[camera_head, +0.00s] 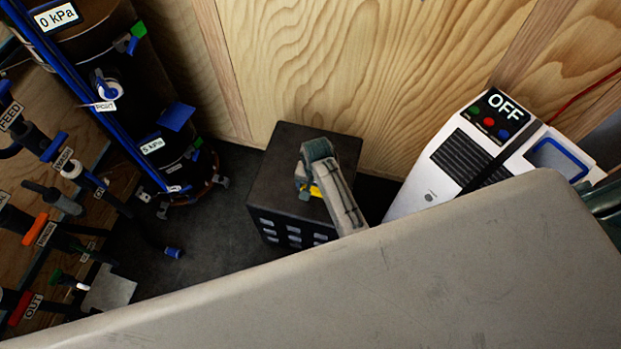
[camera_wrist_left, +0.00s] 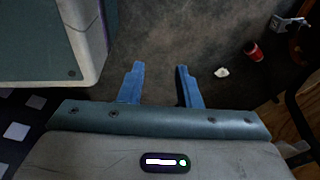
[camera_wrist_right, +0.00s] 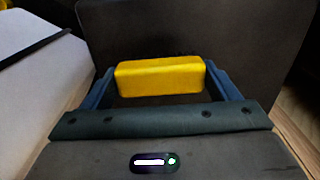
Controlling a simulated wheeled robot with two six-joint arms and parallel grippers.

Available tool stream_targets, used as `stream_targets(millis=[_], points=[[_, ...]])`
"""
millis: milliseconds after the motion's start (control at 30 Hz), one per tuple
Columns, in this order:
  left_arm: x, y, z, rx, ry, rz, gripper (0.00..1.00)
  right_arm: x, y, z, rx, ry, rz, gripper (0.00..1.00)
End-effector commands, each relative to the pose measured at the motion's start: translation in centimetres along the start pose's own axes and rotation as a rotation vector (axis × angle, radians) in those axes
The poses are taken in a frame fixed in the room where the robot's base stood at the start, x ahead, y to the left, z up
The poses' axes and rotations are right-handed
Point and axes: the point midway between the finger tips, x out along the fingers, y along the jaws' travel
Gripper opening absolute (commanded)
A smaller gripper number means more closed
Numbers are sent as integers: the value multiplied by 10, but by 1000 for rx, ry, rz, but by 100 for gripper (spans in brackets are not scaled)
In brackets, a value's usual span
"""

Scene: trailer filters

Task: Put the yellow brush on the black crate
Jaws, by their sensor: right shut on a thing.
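The black crate (camera_head: 275,165) stands on the dark floor against the wooden wall, with rows of pale slots on its side. My right gripper (camera_head: 308,186) is over the crate top and shut on the yellow brush (camera_head: 315,191), which is mostly hidden by the gripper there. In the right wrist view the yellow brush (camera_wrist_right: 160,77) lies crosswise between the blue fingers, with the dark crate top (camera_wrist_right: 190,25) behind it. I cannot tell whether the brush touches the crate. My left gripper (camera_wrist_left: 160,70) is open and empty above the dark floor; it does not show in the head view.
A white machine with an OFF panel (camera_head: 497,108) stands right of the crate. A dark filter column (camera_head: 140,90) and labelled pipes and valves (camera_head: 60,160) stand at left. A small red object (camera_wrist_left: 253,51) and a white scrap (camera_wrist_left: 221,72) lie on the floor.

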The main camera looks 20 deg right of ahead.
Motion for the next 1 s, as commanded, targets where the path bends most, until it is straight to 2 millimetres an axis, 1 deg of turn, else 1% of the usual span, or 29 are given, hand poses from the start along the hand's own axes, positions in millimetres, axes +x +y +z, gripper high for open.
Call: stream_targets(millis=[33,100,200,333,400,500,600,733,967,1000], points=[[0,0,-1,0,1,0,31,1,-7,-11,-1,1,0,63],[-2,0,-3,0,1,0,31,2,-14,-22,0,1,-2,63],[-5,2,-8,0,5,1,31,4,-21,-32,1,1,-2,63],[-7,4,-13,-2,13,4,31,4,-25,-38,1,0,-2,63],[-7,6,-14,-3,14,6,31,5,-30,-46,1,1,-2,63],[-8,8,-14,-4,8,9,31,25,-27,-42,1,-3,2,63],[-10,8,-12,-4,2,9,31,36,-27,-43,1,-1,-1,63],[-14,8,-14,-3,7,9,31,40,-27,-43,1,0,-2,63],[-12,6,-10,-1,0,6,31,41,-27,-42,1,0,-2,63],[-13,5,-10,-1,0,6,31,41,-27,-42,1,0,-2,87]])
